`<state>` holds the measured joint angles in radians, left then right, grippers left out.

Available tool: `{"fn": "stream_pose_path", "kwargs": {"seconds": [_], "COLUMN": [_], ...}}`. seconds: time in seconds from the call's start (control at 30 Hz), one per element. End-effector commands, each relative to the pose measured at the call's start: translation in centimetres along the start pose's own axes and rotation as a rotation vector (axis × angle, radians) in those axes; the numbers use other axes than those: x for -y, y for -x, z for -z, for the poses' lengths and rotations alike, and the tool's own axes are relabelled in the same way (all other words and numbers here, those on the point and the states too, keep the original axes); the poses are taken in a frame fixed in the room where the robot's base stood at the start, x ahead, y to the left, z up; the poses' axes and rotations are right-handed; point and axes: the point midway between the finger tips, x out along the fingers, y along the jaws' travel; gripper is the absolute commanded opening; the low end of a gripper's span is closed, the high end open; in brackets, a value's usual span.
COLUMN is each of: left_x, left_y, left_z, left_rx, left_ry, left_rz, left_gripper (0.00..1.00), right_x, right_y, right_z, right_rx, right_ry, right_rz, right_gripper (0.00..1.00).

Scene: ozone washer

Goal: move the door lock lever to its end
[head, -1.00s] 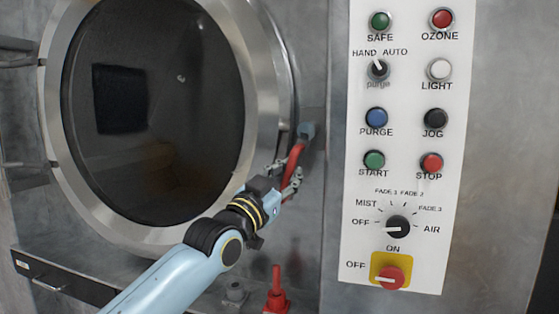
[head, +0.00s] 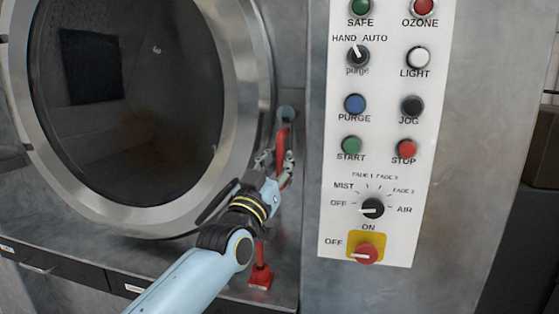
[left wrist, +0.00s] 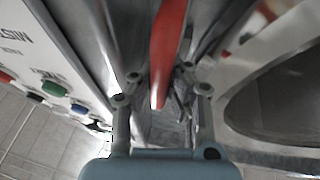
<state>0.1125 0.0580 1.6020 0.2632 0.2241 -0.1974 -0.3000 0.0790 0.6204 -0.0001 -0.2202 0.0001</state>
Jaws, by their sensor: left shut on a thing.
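The door lock lever (head: 282,143) is a red handle hanging from a grey pivot (head: 287,113) on the metal front, just right of the round door. It points nearly straight down. My left gripper (head: 275,163) is shut on the lower part of the lever. In the left wrist view the red lever (left wrist: 168,42) runs down between the fingers of my left gripper (left wrist: 160,82). My right gripper is in neither view.
The round glass door (head: 125,95) with its wide metal rim stands left of the lever. A white control panel (head: 385,130) with buttons and knobs is to the right. A small red handle on a base (head: 261,274) stands on the ledge below my gripper.

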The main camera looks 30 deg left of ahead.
Motion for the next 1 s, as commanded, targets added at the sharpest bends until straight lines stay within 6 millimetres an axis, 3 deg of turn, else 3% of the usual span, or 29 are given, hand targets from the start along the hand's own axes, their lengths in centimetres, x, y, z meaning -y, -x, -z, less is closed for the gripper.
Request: {"fn": "stream_pose_path", "kwargs": {"seconds": [0.07,0.1,0.3,0.67,1.0], "left_x": [0.0,0.0,0.0,0.0,0.0], "left_y": [0.4,0.4,0.2,0.8,7.8], "left_z": [-0.7,-0.7,-0.4,-0.3,-0.3], "left_rx": [0.017,0.017,0.010,0.006,0.010], "left_ry": [-0.003,-0.003,-0.002,-0.002,0.000], "left_rz": [-0.001,-0.001,-0.001,-0.001,-0.001], "left_gripper": [0.00,0.13,0.39,0.40,0.40], "right_x": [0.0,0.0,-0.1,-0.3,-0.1], "right_y": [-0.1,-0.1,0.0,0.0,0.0], "right_z": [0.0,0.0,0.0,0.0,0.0], "right_rx": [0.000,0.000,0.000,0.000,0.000], "right_ry": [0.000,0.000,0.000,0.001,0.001], "right_rz": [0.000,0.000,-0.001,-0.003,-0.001], "right_gripper": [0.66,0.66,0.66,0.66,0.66]}}
